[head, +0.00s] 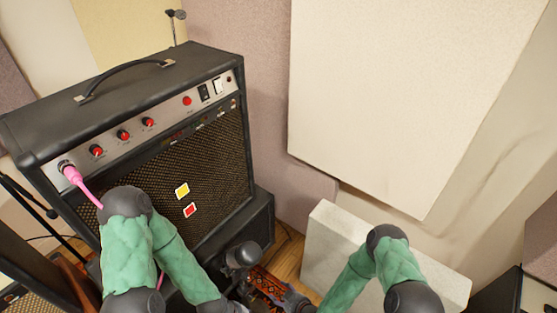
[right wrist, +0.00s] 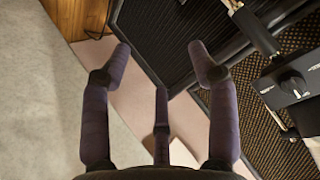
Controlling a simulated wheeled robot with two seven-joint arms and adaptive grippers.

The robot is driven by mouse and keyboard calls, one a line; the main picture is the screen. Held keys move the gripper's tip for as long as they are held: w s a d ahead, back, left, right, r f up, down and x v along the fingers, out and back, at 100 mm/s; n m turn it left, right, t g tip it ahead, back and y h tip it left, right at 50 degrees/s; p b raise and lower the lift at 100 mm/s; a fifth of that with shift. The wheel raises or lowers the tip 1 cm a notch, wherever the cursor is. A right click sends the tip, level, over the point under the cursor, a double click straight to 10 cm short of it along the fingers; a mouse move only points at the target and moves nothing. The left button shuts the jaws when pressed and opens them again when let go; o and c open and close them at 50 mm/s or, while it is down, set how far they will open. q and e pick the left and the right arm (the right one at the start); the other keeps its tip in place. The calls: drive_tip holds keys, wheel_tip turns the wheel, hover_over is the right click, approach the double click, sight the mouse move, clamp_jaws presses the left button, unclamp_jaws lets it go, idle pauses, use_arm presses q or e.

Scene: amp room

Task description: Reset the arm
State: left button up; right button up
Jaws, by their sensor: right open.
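My right arm (head: 400,266), in a green sleeve, is bent at the lower right of the head view, its forearm reaching down and left. My right gripper (right wrist: 160,58) shows clearly in the right wrist view, its dark fingers spread with nothing between them. My left arm (head: 126,245), also green-sleeved, is bent in front of the amplifier (head: 150,125). Its forearm runs down toward the bottom middle; I cannot make out the left gripper.
The amplifier has red knobs, and a pink plug (head: 72,175) sits in its panel. A yellow sticker (head: 182,190) and a red one (head: 190,210) are on its grille. A pale block (head: 322,235) stands behind my right arm. Large cream panels (head: 400,90) line the wall.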

drive_tip(key=s+d+r+m+g+h, duration=0.1)
drive_tip(key=s+d+r+m+g, duration=0.2)
drive_tip(key=s, duration=0.3)
drive_tip(key=s+d+r+m+g+h+p, duration=0.1)
drive_tip(key=s+d+r+m+g, duration=0.2)
drive_tip(key=s+d+r+g, duration=0.1)
wheel_tip(320, 180, up, 2)
drive_tip(key=s+d, duration=0.1)
drive_tip(key=s, duration=0.1)
drive_tip(key=shift+s+d+r+m+g+h, duration=0.25)
drive_tip(key=shift+s+d+m+g+h, duration=0.05)
drive_tip(key=shift+s+d, duration=0.1)
drive_tip(key=shift+a, duration=0.1)
